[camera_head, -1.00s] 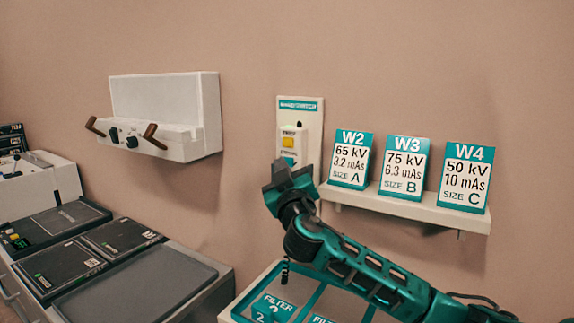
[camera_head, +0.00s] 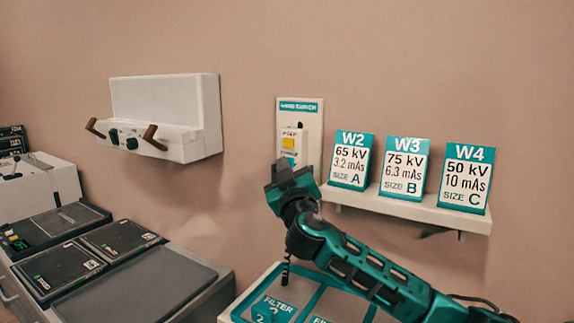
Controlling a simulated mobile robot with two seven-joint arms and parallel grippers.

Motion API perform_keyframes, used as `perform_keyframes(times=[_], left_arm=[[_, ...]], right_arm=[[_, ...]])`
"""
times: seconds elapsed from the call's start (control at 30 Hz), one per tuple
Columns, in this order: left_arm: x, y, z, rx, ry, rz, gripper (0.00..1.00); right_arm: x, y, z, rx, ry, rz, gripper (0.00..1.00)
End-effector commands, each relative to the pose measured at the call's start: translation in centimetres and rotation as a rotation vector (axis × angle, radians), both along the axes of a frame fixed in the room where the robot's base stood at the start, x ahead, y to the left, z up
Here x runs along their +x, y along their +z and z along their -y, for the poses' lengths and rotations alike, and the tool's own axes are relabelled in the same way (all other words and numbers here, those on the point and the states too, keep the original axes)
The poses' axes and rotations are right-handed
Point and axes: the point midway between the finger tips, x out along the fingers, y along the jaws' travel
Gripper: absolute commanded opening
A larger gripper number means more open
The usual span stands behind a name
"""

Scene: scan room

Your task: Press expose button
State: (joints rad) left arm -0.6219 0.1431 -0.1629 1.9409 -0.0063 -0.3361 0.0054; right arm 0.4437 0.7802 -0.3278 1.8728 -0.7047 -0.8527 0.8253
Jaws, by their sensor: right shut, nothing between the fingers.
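A white wall panel (camera_head: 314,115) with a teal label strip is fixed to the wall right of centre. It carries a pale hand switch with a yellow button (camera_head: 289,143); I take this to be the expose button. My right gripper (camera_head: 289,172) is shut and empty. It is just below the yellow button in the picture and covers the lower part of the switch. I cannot tell whether it touches the switch. My left gripper is not in view.
A shelf (camera_head: 410,208) with cards W2, W3 and W4 is right of the panel. A white wall holder (camera_head: 170,110) with brown handles hangs at left. Dark cassettes (camera_head: 65,270) lie on the counter below. A filter tray (camera_head: 240,308) sits under my right arm.

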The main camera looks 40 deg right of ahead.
Motion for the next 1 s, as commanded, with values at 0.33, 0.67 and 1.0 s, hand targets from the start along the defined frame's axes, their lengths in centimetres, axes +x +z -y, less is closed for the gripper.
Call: perform_keyframes(times=[0.33, 0.67, 1.0], left_arm=[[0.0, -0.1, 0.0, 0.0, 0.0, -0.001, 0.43], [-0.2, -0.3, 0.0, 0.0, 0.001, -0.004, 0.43], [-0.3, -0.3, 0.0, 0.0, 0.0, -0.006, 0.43]], right_arm=[[0.0, -0.1, 0.1, 0.0, -0.002, -0.001, 0.0], [-0.4, -0.2, -1.1, 0.002, 0.0, -0.002, 0.0], [-0.6, -0.1, -1.5, 0.0, -0.002, -0.001, 0.0]])
